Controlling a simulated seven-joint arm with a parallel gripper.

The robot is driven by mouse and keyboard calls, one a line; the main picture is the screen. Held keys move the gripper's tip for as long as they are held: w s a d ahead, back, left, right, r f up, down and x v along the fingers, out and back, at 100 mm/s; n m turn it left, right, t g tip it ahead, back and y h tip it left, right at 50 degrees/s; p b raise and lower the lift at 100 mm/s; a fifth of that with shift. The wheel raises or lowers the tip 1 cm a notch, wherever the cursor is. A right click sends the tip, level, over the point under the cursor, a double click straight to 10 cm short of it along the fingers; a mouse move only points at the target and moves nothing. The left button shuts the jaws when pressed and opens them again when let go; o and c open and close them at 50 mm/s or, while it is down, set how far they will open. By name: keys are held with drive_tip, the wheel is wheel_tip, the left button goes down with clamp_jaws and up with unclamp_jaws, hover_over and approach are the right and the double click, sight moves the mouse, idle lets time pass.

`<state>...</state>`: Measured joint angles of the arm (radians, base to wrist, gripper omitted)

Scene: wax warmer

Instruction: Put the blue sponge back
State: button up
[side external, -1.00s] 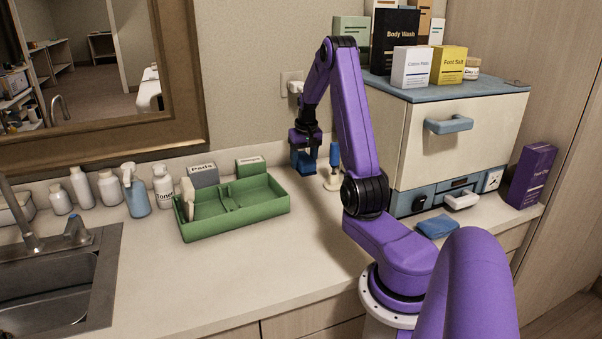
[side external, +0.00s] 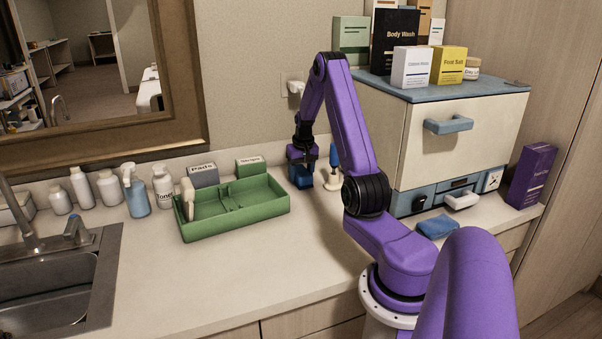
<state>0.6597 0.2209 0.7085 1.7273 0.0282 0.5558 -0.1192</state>
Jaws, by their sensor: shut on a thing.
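The blue sponge (side external: 301,176) is a small blue block in my gripper (side external: 302,164), just right of the green tray's right end. My gripper points down and is shut on it. The sponge is low, close to the counter; I cannot tell whether it touches the surface. The green tray (side external: 262,212) has dividers and holds a pale-handled brush (side external: 187,197) at its left end. A folded blue cloth (side external: 437,227) lies on the counter in front of the warmer cabinet.
A blue-handled item on a pale round base (side external: 334,170) stands close to the right of the sponge. Behind the tray are small boxes (side external: 203,175); bottles (side external: 136,190) stand left. The warmer cabinet (side external: 460,140) fills the right. The counter (side external: 240,280) before the tray is clear.

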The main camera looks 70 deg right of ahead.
sight(303, 172)
drive_tip(key=o, duration=0.9)
drive_tip(key=shift+f, duration=0.1)
drive_tip(key=shift+o, duration=0.2)
wheel_tip(303, 172, up, 12)
drive_tip(key=s+a, duration=0.1)
drive_tip(key=w+a+r+n, duration=0.1)
drive_tip(key=w+a+n, duration=0.15)
drive_tip(key=a, duration=0.55)
drive_tip(key=w+a+r+n, duration=0.1)
drive_tip(key=w+a+n, duration=0.15)
drive_tip(key=a, duration=0.45)
drive_tip(key=s+a+n+y, duration=0.15)
drive_tip(key=a+n, duration=0.35)
drive_tip(key=a, duration=1.3)
drive_tip(key=s+a+n, duration=0.6)
drive_tip(key=s+a, duration=0.5)
drive_tip(key=s, duration=0.1)
drive_tip(key=s+a+n+g, duration=0.1)
drive_tip(key=s+n, duration=0.4)
drive_tip(key=s, duration=0.7)
drive_tip(key=shift+s+a+f+n, duration=0.3)
drive_tip(key=shift+a+f, duration=0.1)
